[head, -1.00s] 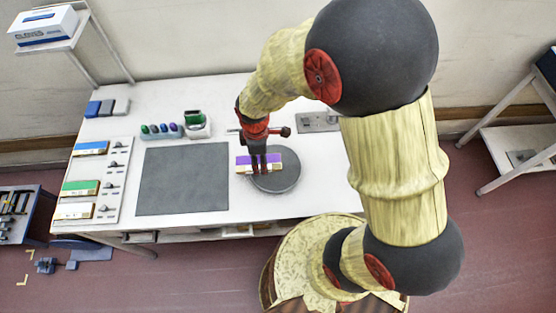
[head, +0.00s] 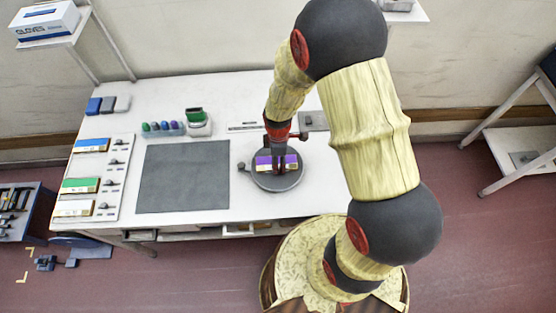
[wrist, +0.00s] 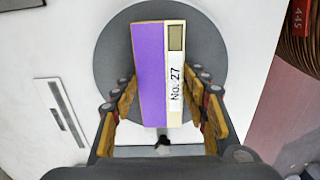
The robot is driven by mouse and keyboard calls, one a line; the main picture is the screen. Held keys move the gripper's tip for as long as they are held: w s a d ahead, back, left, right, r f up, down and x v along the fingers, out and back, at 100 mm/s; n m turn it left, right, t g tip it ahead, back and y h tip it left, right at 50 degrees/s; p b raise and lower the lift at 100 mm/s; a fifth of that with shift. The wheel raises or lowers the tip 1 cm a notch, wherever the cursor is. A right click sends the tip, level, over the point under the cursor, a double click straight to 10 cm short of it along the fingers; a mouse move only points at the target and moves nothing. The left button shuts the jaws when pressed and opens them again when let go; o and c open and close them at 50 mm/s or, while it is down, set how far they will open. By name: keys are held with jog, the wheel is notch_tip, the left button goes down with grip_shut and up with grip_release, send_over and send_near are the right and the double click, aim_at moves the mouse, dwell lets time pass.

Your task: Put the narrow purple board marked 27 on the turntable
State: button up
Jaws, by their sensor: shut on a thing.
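The narrow purple board (head: 263,162) has a purple strip and a cream strip reading "No. 27", legible in the wrist view (wrist: 150,65). It is over the middle of the round grey turntable (head: 283,184), whose disc also shows around it in the wrist view (wrist: 112,55). My gripper (head: 278,164) points down and is shut on the board, with a finger along each long side in the wrist view (wrist: 163,92). I cannot tell whether the board's underside touches the disc.
A dark grey mat (head: 183,178) lies left of the turntable. Further left, a white rack (head: 113,178) holds blue, green and white boards. Small coloured bottles (head: 163,128) stand behind the mat. The bench edge is close in front of the turntable.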

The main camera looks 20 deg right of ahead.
jog(key=shift+f, duration=0.15)
jog(key=o, duration=1.2)
jog(key=shift+c, duration=0.2)
jog(key=s+r+m+t+p, duration=0.1)
jog(key=s+r+m, duration=0.15)
jog(key=r, duration=1.25)
jog(key=s+r+m+t, duration=0.15)
jog(key=r+m, duration=0.25)
jog(key=r, duration=1)
jog(key=s+r+m+t, duration=0.3)
jog(key=s+r+m, duration=0.5)
jog(key=s+r, duration=0.2)
jog(key=shift+r, duration=0.45)
